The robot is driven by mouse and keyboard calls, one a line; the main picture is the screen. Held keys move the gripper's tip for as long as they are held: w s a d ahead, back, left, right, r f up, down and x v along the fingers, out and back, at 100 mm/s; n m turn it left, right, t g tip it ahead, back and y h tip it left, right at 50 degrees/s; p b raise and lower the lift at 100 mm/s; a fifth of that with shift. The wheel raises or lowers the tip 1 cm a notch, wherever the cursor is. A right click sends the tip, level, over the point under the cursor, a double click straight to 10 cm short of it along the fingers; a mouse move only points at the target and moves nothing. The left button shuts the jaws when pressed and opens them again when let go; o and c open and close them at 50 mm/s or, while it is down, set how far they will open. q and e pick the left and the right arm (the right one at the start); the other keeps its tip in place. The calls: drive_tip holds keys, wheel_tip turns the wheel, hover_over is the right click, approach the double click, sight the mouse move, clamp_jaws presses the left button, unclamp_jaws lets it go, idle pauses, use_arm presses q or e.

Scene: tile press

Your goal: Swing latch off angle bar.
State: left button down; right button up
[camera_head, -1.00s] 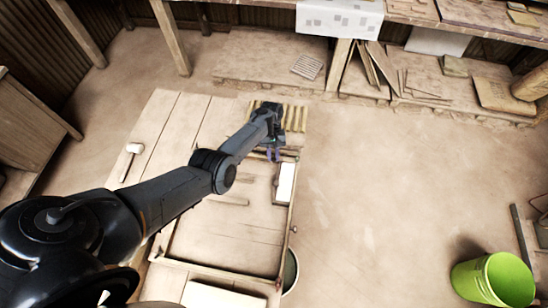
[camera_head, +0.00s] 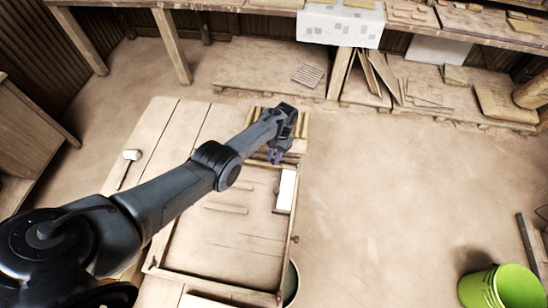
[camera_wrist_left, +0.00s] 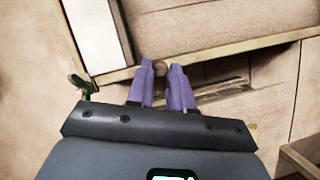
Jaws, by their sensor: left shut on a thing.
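My left gripper (camera_head: 275,157) is at the far right corner of a wooden frame (camera_head: 278,265) on the work table. In the left wrist view its purple fingers (camera_wrist_left: 165,72) are shut on a small round brown knob (camera_wrist_left: 159,67) beside the frame's edge bar (camera_wrist_left: 225,52). Whether this knob belongs to the latch cannot be told. A small dark green fitting (camera_wrist_left: 82,84) shows at the frame's corner, left of the fingers and apart from them. I cannot tell which part is the angle bar. My right gripper is not in view.
A white block (camera_head: 286,189) lies along the frame's right side, close to my left gripper. A mallet (camera_head: 129,163) lies on the table's left part. A green bucket (camera_head: 500,288) stands on the floor at right. The floor right of the table is largely clear.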

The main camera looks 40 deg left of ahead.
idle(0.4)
use_arm(q)
drive_tip(key=c, duration=1)
unclamp_jaws()
drive_tip(key=shift+w+r, duration=0.25)
drive_tip(key=shift+r, duration=0.35)
drive_tip(key=v, duration=0.9)
drive_tip(key=shift+a+r+p, duration=0.1)
drive_tip(key=shift+r+p, duration=0.1)
drive_tip(key=shift+p, duration=0.15)
